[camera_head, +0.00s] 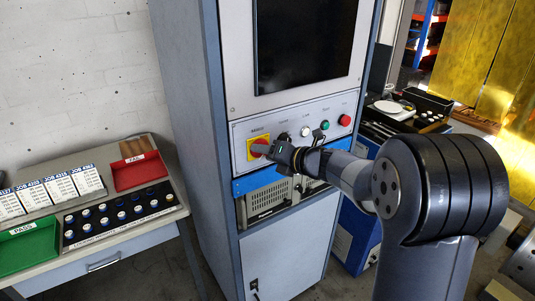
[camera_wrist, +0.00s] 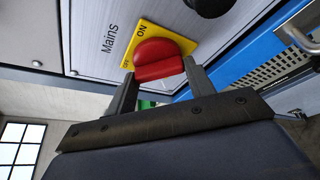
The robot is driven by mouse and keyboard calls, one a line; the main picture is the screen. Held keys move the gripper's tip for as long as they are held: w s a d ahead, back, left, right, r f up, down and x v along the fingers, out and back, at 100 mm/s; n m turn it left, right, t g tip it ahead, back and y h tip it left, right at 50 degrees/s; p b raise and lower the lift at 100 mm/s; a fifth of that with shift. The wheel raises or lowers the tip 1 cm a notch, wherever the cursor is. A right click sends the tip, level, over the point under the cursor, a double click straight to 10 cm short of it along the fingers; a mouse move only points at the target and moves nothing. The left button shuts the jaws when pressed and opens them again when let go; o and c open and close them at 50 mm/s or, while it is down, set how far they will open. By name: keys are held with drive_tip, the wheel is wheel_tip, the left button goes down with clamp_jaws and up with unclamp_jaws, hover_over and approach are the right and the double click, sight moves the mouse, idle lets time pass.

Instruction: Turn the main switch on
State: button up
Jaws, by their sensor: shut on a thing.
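The main switch is a red knob (camera_wrist: 157,58) on a yellow plate (camera_wrist: 172,34) marked ON and OFF, beside the word "Mains" on the grey panel. In the head view the yellow plate (camera_head: 251,152) sits at the panel's left end, with the red knob (camera_head: 259,147) partly hidden by my gripper. My gripper (camera_wrist: 159,72) has one finger on each side of the knob and is shut on it; it also shows in the head view (camera_head: 271,149). I cannot tell for sure which mark the knob points to.
Right of the switch the panel has a white button (camera_head: 305,131), a green button (camera_head: 325,125) and a red button (camera_head: 345,120). A dark screen (camera_head: 305,45) is above. A bench with a red tray (camera_head: 140,171) and a green tray (camera_head: 28,246) stands left.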

drive_tip(key=shift+f+m+t+y+b, duration=0.15)
drive_tip(key=shift+m+t+y+b, duration=0.55)
drive_tip(key=shift+m+b, duration=1.7)
drive_tip(key=shift+f+m+t+y+b, duration=0.1)
drive_tip(key=shift+m+t+y+b, duration=1)
drive_tip(key=shift+m, duration=2.15)
drive_tip(key=shift+f+m+t+y+b, duration=0.15)
drive_tip(key=shift+m+y+b, duration=0.35)
drive_tip(key=shift+m+b, duration=2.1)
drive_tip(key=shift+m+p, duration=0.3)
drive_tip(key=shift+m, duration=0.15)
drive_tip(key=o, duration=1)
drive_tip(key=shift+r, duration=0.1)
drive_tip(key=shift+s+d, duration=0.1)
